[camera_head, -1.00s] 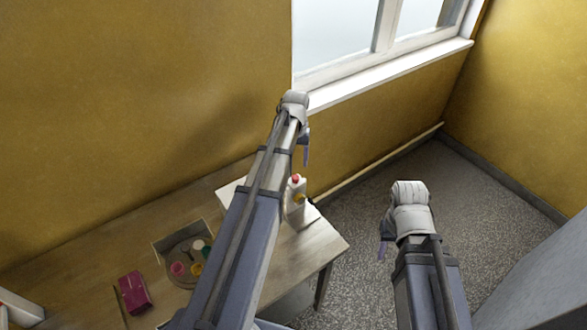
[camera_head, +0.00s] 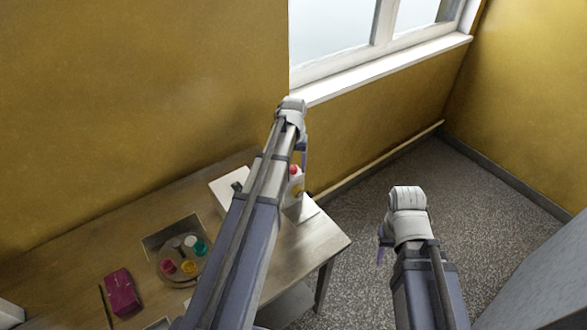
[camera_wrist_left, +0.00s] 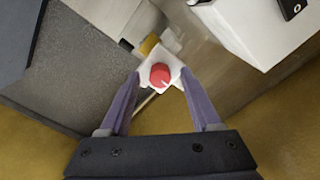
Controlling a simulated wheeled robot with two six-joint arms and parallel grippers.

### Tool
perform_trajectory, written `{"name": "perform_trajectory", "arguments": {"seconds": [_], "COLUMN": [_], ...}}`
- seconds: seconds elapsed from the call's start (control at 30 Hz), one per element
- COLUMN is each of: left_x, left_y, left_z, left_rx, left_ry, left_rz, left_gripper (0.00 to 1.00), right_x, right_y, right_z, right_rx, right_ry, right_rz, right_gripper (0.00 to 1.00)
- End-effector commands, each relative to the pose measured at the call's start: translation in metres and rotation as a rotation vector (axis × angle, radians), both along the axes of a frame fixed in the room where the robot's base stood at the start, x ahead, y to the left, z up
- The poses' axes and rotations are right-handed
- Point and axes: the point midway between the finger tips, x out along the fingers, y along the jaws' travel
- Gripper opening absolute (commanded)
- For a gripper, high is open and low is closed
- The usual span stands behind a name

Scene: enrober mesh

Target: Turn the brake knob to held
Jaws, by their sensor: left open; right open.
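A red round knob (camera_head: 294,169) with a pale pointer mark sits on a white housing (camera_head: 297,186) at the right end of the table. In the left wrist view the red knob (camera_wrist_left: 160,76) lies between the two fingertips, on a white plate (camera_wrist_left: 172,60). My left gripper (camera_head: 303,165) is open, pointing down beside the knob in the head view. In the left wrist view my left gripper (camera_wrist_left: 160,73) shows both purple fingers spread and no clear contact with the knob. My right gripper (camera_head: 381,250) is open and empty, above the floor, away from the table.
A round holder with several coloured pots (camera_head: 182,262) sits in a recess of the wooden table (camera_head: 75,262). A magenta box (camera_head: 122,292) lies left of it. A white box (camera_head: 228,186) with a black part stands behind my left arm. Yellow walls and a window border the table.

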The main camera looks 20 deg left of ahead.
Motion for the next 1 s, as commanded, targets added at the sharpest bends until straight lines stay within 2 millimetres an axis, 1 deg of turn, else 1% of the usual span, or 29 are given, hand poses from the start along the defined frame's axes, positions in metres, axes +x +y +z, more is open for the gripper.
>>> {"name": "perform_trajectory", "arguments": {"seconds": [0.17,0.7,0.73,1.0], "left_x": [0.0000,0.0000,0.0000,0.0000], "left_y": [0.0000,0.0000,0.0000,0.0000], "left_z": [0.0009,0.0008,0.0008,0.0008], "left_rx": [0.000,0.000,0.000,0.000], "left_ry": [0.000,0.000,0.000,0.000], "left_rz": [0.000,0.000,0.000,-0.002], "left_gripper": [0.63,0.02,0.00,0.00], "right_x": [0.0000,0.0000,0.0000,0.0000], "right_y": [0.0000,0.0000,0.0000,0.0000], "right_z": [0.0009,0.0008,0.0008,0.0008], "right_rx": [0.000,0.000,0.000,0.000], "right_ry": [0.000,0.000,0.000,0.000], "right_rz": [0.000,0.000,0.000,0.000], "right_gripper": [0.50,0.50,0.50,0.50]}}
